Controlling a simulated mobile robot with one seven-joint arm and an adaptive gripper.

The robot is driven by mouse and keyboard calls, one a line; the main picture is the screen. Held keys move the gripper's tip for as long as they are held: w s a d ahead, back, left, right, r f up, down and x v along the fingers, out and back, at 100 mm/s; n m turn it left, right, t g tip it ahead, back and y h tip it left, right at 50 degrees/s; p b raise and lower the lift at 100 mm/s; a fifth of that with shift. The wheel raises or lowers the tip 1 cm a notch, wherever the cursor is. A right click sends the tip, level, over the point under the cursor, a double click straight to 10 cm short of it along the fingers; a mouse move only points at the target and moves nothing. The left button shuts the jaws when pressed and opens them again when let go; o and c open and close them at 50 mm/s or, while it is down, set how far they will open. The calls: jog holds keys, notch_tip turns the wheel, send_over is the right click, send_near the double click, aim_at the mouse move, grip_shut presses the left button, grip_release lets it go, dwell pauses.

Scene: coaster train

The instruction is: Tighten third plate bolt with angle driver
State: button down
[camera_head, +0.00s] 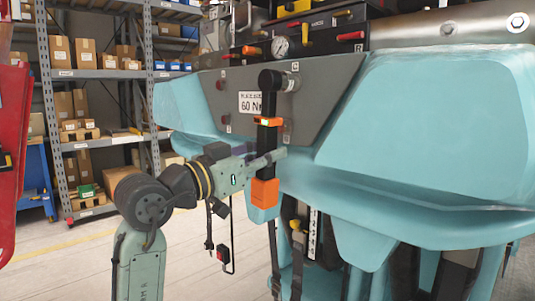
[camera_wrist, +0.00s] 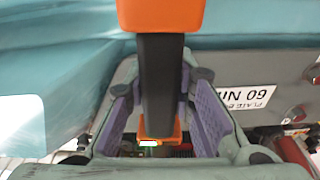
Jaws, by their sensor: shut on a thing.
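The angle driver (camera_head: 267,140) is black with orange bands and an orange lower end. It hangs upright in front of the grey plate (camera_head: 335,80) on the teal car. Its head reaches the plate's upper right corner and covers the bolt place there. My gripper (camera_head: 268,157) is shut around the driver's black handle. In the wrist view, the purple pads of my gripper (camera_wrist: 165,108) flank the driver (camera_wrist: 160,75), and a green light glows on its orange band. Reddish bolts show at the plate's upper left (camera_head: 221,85) and lower left (camera_head: 226,120); another is partly hidden behind the driver.
A white label (camera_head: 250,102) reading 60 Nm is on the plate, partly covered by the driver. A gauge and levers (camera_head: 281,46) sit above. The teal shell (camera_head: 420,110) bulges out at right. Shelves with boxes (camera_head: 85,80) stand behind at left.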

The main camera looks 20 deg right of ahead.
jog(key=shift+p+x, duration=0.3)
jog(key=shift+x, duration=0.7)
dwell(2.4)
jog(key=shift+s+a, duration=0.1)
jog(key=shift+a, duration=0.05)
